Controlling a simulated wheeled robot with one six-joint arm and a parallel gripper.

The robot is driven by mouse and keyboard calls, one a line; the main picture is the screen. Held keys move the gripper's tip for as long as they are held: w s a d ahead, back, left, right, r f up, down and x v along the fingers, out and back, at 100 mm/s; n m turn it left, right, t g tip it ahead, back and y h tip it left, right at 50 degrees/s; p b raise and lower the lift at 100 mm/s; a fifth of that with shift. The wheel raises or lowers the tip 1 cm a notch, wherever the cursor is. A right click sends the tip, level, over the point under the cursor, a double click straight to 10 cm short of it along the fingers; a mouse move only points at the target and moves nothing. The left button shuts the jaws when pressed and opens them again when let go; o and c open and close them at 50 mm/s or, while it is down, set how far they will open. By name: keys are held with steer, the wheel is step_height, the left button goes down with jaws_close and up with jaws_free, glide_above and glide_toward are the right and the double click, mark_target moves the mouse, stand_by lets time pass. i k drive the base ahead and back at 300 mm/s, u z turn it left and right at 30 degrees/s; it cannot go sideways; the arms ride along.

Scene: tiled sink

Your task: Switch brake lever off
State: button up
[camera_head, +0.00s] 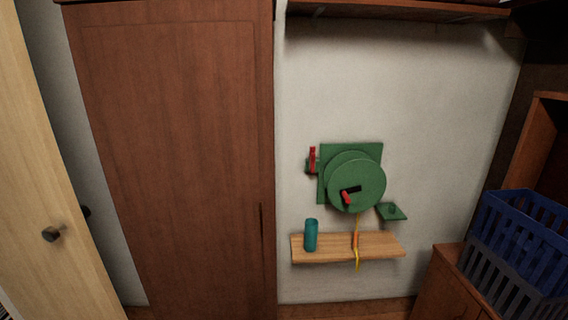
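A green winch-like device (338,191) is mounted on the white wall, with a large round green drum (366,181) at its front. A small red lever (312,157) stands about upright at the device's upper left, on a small green bracket. It looks like the brake lever. A black crank with a red handle (346,198) sits on the drum's face. A yellow strap (357,256) hangs below the drum, past the shelf's front. My gripper is not in view, so its state cannot be seen.
A wooden wall shelf (379,245) holds a teal cylinder (310,236) below the device. A green plate (392,212) juts out at right. A brown cabinet (180,150) stands at left. The wall left of the lever is bare.

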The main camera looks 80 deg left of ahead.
mark_target(311, 165)
steer(key=u, duration=2.15)
steer(key=i, duration=1.6)
steer(key=u, duration=0.65)
steer(key=i, duration=0.5)
steer(key=u, duration=0.25)
